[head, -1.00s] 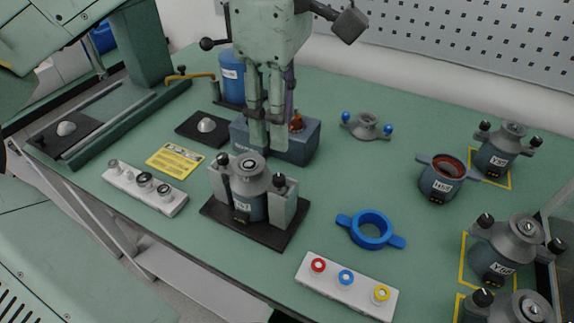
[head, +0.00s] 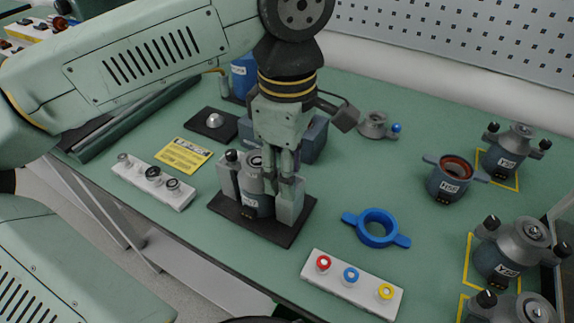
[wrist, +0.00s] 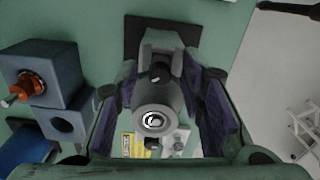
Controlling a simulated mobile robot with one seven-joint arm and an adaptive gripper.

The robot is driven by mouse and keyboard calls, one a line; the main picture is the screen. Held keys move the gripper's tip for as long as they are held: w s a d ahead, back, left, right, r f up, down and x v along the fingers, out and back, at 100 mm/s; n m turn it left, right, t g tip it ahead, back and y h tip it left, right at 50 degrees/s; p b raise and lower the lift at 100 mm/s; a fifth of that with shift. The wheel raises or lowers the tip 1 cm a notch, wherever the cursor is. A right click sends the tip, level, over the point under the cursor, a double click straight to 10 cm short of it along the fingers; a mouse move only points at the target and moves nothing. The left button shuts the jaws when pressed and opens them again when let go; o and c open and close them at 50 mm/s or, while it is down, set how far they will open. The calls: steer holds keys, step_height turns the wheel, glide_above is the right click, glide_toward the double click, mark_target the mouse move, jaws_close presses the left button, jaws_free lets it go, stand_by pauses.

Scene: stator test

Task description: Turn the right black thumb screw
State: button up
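The stator unit (head: 256,198) stands upright in a grey fixture on a black base plate (head: 222,208). Its left black thumb screw (head: 232,155) shows in the head view. The right black thumb screw is hidden there behind my fingers; in the wrist view the right black thumb screw (wrist: 159,71) shows between the fingers. My gripper (head: 284,180) points down over the fixture's right side. In the wrist view my gripper (wrist: 162,95) is open, with its purple-padded fingers apart on both sides of the unit. Contact with the screw cannot be told.
A blue box with an orange-brown part (wrist: 28,86) stands close behind the fixture. A blue ring (head: 377,228) lies to the right. White strips with coloured rings (head: 345,282) and dark rings (head: 150,180) lie in front and left. Several other stator units stand at right.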

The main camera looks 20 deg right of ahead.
jaws_close()
steer(key=shift+n, duration=0.4)
steer(key=n+b, duration=0.2)
steer(key=n, duration=0.2)
steer(key=shift+f+n+b, duration=0.1)
steer(key=shift+n+b, duration=0.2)
steer(key=shift+b, duration=0.05)
steer(key=n+b, duration=0.1)
steer(key=n, duration=0.4)
steer(key=shift+n, duration=0.3)
stand_by(0.3)
steer(key=shift+o, duration=0.2)
jaws_free()
steer(key=shift+r, duration=0.25)
